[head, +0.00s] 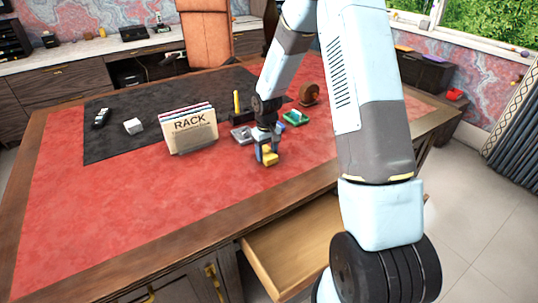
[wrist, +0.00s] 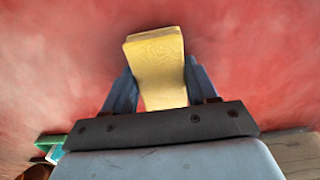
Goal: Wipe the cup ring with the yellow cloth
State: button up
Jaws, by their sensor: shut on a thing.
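My gripper (head: 266,155) is low over the red leather of the desk, right of the rack. It is shut on the yellow cloth (head: 269,159), a folded block. In the wrist view the cloth (wrist: 158,68) sits between the two blue fingers (wrist: 160,85), with its far end sticking out past them over the red leather. I cannot tell whether the cloth touches the leather. No cup ring can be made out in either view; the gripper, the cloth or the blur may hide it.
The rack (head: 190,130) with folders stands left of my gripper. A grey item (head: 241,133), a green item (head: 295,117) and a brown round holder (head: 309,94) lie behind it. An open drawer (head: 290,247) juts from the front edge. The red leather (head: 110,215) at front left is clear.

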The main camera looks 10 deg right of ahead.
aim_at(283, 166)
jog(key=shift+w+a+f, duration=0.1)
jog(key=shift+w+a, duration=0.15)
jog(key=shift+w, duration=0.55)
jog(key=shift+w+a+f, duration=0.1)
jog(key=shift+w+a, duration=0.15)
jog(key=shift+w, duration=0.55)
jog(key=shift+w+d+r, duration=0.1)
jog(key=shift+w+d, duration=0.1)
jog(key=shift+d, duration=0.45)
jog(key=shift+w+d+r, duration=0.1)
jog(key=shift+w+d, duration=0.1)
jog(key=shift+d, duration=0.4)
jog(key=shift+s, duration=0.15)
